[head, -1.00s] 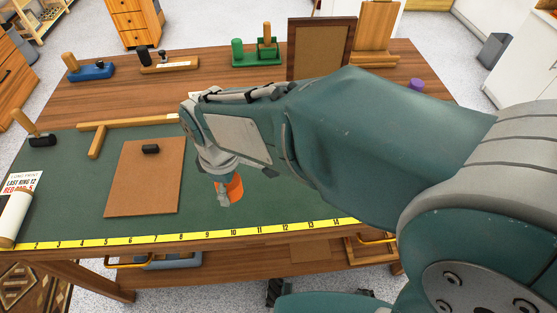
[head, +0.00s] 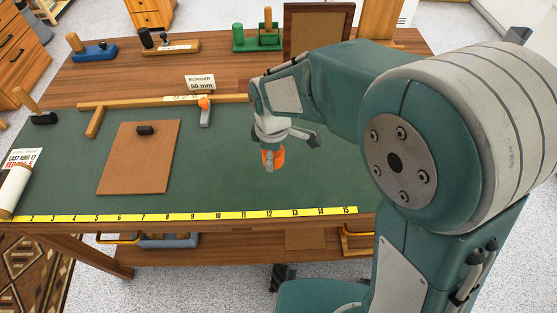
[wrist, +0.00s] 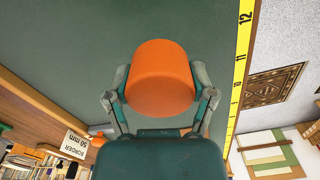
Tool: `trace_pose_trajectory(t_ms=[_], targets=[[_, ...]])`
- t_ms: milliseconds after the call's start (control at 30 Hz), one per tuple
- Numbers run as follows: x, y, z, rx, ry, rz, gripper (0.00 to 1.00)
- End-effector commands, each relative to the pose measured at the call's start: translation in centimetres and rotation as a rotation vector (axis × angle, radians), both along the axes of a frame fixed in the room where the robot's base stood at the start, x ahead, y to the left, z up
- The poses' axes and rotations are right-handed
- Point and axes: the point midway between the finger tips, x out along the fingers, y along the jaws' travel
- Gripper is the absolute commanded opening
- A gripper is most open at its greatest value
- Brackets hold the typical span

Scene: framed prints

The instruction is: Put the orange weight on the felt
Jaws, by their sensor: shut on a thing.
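The orange weight (head: 278,158) is a short, rounded block held in my gripper (head: 268,163) over the right part of the green, felt-like table covering (head: 230,165). In the wrist view the weight (wrist: 160,80) sits between the two fingers of my gripper (wrist: 160,90), which is shut on its sides. The green surface (wrist: 60,50) fills the background behind it. I cannot tell how large the gap under the weight is. A brown rectangular sheet (head: 140,170) lies on the green covering to the left, with a small black block (head: 145,130) on it.
A yellow measuring strip (head: 190,216) runs along the front edge. A wooden straightedge (head: 140,103), an orange-and-grey tool (head: 204,112) and a "BORDER 50 mm" card (head: 200,83) lie behind. A frame (head: 318,32) stands at the back. Green space between sheet and gripper is clear.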

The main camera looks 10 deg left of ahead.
Motion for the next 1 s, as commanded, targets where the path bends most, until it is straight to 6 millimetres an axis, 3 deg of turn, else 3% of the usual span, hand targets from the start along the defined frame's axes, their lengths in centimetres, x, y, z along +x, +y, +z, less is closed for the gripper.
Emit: trace_pose_trajectory(t_ms=[100, 400, 600, 933, 967, 1000], targets=[[1.2, -0.2, -1.6, -0.002, 0.0, -0.001, 0.1], [2.6, -1.1, -3.6, -0.002, 0.0, 0.0, 0.1], [2.5, -1.3, -6.2, 0.002, -0.001, 0.001, 0.1], [2.5, -0.9, -6.6, -0.001, -0.002, 0.002, 0.1], [2.4, -0.9, -6.6, -0.002, -0.001, 0.002, 0.85], [2.4, -0.9, -6.6, -0.002, -0.001, 0.002, 1.0]])
